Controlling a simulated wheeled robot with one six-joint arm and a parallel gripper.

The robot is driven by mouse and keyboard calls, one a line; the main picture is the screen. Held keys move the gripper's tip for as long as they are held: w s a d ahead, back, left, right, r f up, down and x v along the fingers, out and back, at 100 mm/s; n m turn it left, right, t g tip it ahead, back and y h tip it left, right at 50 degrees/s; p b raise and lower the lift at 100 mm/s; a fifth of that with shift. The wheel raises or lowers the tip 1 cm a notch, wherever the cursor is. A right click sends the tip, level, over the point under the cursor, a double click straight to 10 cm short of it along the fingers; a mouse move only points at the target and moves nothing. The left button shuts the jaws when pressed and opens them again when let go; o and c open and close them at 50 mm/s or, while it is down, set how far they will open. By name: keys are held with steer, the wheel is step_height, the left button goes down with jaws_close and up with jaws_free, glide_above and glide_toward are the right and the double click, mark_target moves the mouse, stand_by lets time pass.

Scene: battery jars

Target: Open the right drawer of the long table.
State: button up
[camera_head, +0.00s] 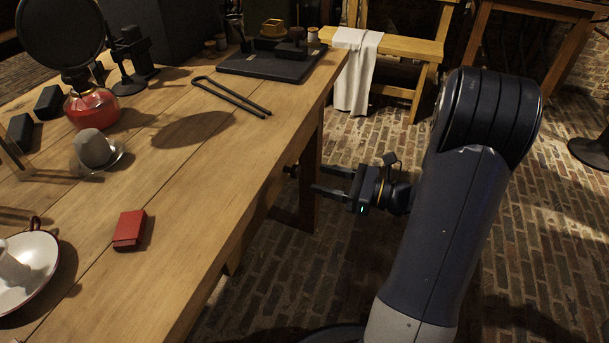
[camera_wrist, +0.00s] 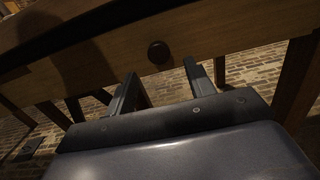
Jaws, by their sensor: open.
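The long wooden table (camera_head: 190,215) fills the left of the head view. A dark round knob (camera_wrist: 158,52) sits on a wooden front (camera_wrist: 205,42) under the table edge in the wrist view. The knob also shows at the table's side in the head view (camera_head: 290,171). The front's outline is mostly hidden, but I see no gap of a pulled-out drawer. My gripper (camera_head: 315,179) is open and empty beside the table, below its top, pointing at the knob. In the wrist view its fingers (camera_wrist: 161,70) stand either side of the knob's line, apparently just short of it.
A bench with a white cloth (camera_head: 354,70) stands behind.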

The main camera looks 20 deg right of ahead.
mark_target(299, 173)
steer(key=shift+b+x, duration=0.6)
steer(key=shift+x, duration=2.45)
steer(key=shift+s, duration=0.1)
steer(key=shift+c, duration=0.3)
jaws_close()
